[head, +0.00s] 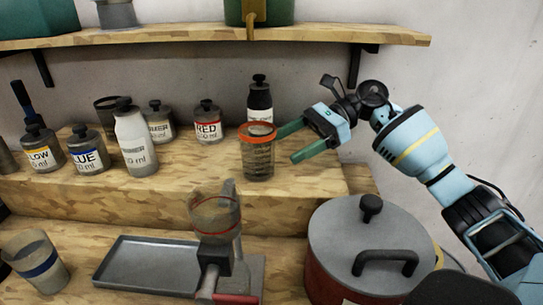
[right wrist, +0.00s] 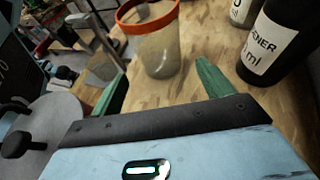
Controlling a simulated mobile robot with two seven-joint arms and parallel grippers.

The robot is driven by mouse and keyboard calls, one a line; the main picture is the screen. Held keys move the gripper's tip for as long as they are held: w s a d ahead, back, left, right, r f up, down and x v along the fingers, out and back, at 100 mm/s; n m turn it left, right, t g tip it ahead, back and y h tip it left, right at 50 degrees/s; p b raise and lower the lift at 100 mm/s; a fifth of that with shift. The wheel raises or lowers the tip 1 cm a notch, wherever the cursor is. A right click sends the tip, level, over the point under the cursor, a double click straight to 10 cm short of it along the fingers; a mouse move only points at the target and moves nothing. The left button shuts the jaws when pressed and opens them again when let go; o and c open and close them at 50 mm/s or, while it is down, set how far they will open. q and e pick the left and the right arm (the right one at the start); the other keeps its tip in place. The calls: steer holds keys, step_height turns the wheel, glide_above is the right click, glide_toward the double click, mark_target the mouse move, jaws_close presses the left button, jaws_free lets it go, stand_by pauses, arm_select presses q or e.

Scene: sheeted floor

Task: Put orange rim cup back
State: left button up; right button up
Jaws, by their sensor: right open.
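The orange rim cup (head: 257,160), clear grey with dark markings, stands upright on the raised wooden step (head: 190,180), near its front edge. My right gripper (head: 285,143) is just to the right of the cup, with its two green fingers apart and pointing at it. In the right wrist view the cup (right wrist: 158,52) is just beyond the open fingertips (right wrist: 160,80), roughly centred between them, and nothing is held. My left gripper is not in view.
A black-capped dark bottle (head: 260,100) stands close behind the cup. Several labelled bottles (head: 135,140) line the step to the left. Below are a metal tray (head: 150,265), a stand holding a clear vessel (head: 214,215), a blue-banded cup (head: 38,262) and a lidded pot (head: 335,235).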

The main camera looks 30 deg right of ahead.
steer(key=shift+v, duration=1.9)
